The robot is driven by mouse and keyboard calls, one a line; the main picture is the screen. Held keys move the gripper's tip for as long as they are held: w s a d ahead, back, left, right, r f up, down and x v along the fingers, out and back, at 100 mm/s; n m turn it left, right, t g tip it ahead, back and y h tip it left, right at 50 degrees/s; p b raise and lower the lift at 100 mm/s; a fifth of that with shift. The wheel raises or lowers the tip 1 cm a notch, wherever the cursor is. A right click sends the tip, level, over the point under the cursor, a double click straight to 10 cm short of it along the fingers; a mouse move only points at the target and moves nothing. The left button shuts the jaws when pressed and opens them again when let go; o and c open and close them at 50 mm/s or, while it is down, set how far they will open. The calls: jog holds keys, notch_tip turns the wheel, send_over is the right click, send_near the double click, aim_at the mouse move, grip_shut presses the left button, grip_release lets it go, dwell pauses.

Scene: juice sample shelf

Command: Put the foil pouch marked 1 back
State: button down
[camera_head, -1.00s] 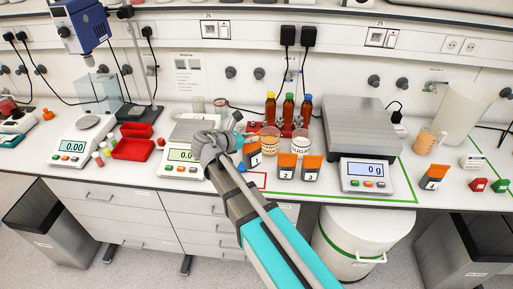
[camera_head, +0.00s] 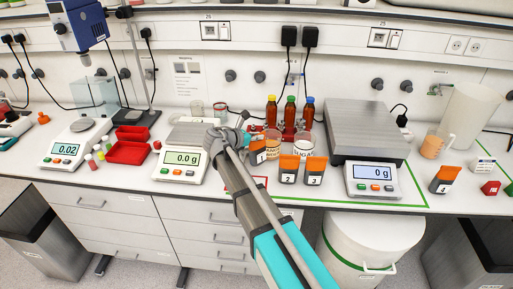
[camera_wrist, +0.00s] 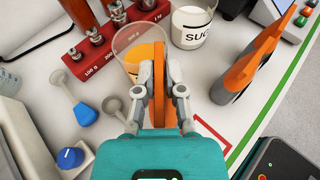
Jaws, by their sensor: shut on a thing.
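The foil pouch marked 1 (camera_head: 258,152) is dark with an orange top. My gripper (camera_head: 240,139) is shut on it, and the pouch looks raised off the bench in front of the left powder jar. In the wrist view the pouch (camera_wrist: 165,84) is seen edge-on between the two fingers of my gripper (camera_wrist: 166,93). Pouch 2 (camera_head: 288,170) and pouch 3 (camera_head: 314,172) stand side by side to its right. A red outline (camera_head: 262,181) on the bench lies just left of pouch 2, partly hidden by my arm.
Two powder jars, the right one (camera_head: 304,144) marked SUGAR, stand behind the pouches, close to the held one. Brown bottles (camera_head: 290,114) stand behind them. A large scale (camera_head: 372,180) is right, a smaller balance (camera_head: 181,166) left. Pouch 4 (camera_head: 443,180) stands far right.

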aim_at(258, 143)
jog(key=shift+w+f, duration=0.1)
dwell(0.3)
jog(key=shift+w+f+b, duration=0.45)
jog(key=shift+f+b, duration=0.3)
jog(key=shift+b, duration=0.05)
jog(key=shift+f+b, duration=1.2)
jog(key=shift+s+d+f, duration=0.1)
jog(key=c, duration=0.7)
grip_release()
